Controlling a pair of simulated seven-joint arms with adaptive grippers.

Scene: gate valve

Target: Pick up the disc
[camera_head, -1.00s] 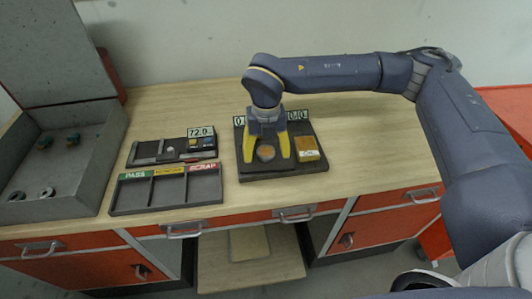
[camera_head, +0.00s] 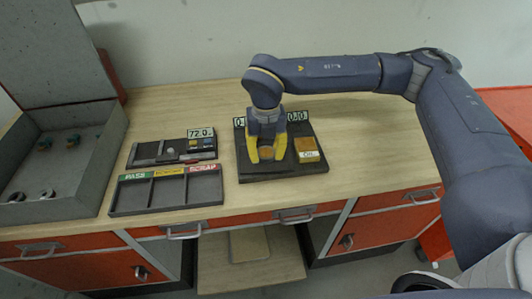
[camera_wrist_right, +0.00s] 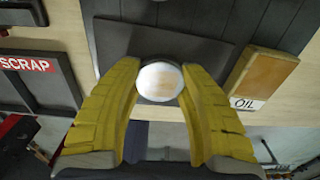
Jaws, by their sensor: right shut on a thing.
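The disc (camera_wrist_right: 159,81) is round with a pale, shiny top and shows between the yellow fingertips in the right wrist view. In the head view the disc (camera_head: 266,153) looks brownish and sits low over the dark plate (camera_head: 262,176). My right gripper (camera_head: 266,156) points down over the plate with its fingers on both sides of the disc. In the right wrist view my right gripper (camera_wrist_right: 160,84) is shut on the disc. I cannot tell whether the disc still touches the plate. My left gripper is in no view.
An oil block (camera_head: 307,150) sits right of the gripper on the plate. Left of it are a sorting tray (camera_head: 166,211) with PASS and SCRAP labels and a gauge board (camera_head: 145,152) reading 72.0. A grey box (camera_head: 25,211) with small parts stands far left. The tabletop at right is clear.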

